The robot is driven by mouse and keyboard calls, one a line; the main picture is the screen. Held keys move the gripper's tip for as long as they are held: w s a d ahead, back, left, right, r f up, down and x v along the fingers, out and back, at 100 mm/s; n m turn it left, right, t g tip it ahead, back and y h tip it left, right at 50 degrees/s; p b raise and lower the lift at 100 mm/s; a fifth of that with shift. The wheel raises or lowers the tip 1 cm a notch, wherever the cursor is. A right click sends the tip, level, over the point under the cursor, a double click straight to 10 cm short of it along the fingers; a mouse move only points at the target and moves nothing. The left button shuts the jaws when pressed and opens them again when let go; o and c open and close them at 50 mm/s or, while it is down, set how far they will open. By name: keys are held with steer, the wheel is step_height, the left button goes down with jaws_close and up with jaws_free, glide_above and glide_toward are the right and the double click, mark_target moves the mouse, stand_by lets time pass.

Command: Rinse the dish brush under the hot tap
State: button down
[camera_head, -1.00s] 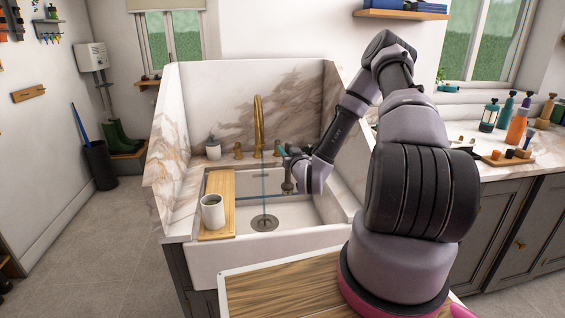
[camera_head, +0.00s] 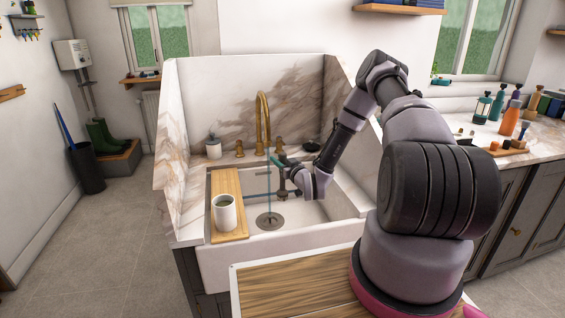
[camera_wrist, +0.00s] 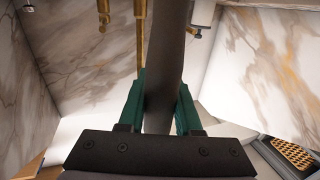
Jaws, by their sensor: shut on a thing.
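My gripper (camera_head: 281,162) is over the sink, just right of a thin bluish vertical stream (camera_head: 269,192) below the brass tap spout (camera_head: 263,118). In the wrist view its green fingers (camera_wrist: 162,100) are shut on a long dark handle (camera_wrist: 168,50), which I take to be the dish brush. The brush's head is not clear in either view. I cannot tell whether the stream touches the brush. Brass tap handles stand left (camera_head: 239,149) and right (camera_head: 279,147) of the spout; which is hot is not marked.
The white sink (camera_head: 290,243) has a drain (camera_head: 268,221) at its bottom. A wooden board (camera_head: 228,183) across its left side bears a white mug (camera_head: 224,213). A soap bottle (camera_head: 213,147) and a dark dish (camera_head: 311,147) stand at the back. Marble walls (camera_head: 172,165) flank the basin.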

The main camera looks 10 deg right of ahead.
steer(key=f+x, duration=0.1)
steer(key=x, duration=0.7)
steer(key=shift+w+a+f, duration=0.2)
steer(key=shift+w+f, duration=0.05)
steer(key=shift+f, duration=0.1)
steer(key=shift+d, duration=0.1)
stand_by(0.4)
steer(key=shift+w+d, duration=0.15)
steer(key=shift+d, duration=0.35)
steer(key=shift+a, duration=0.15)
steer(key=shift+a, duration=0.45)
steer(key=shift+d, duration=0.1)
steer(key=shift+d, duration=0.5)
steer(key=shift+a, duration=0.15)
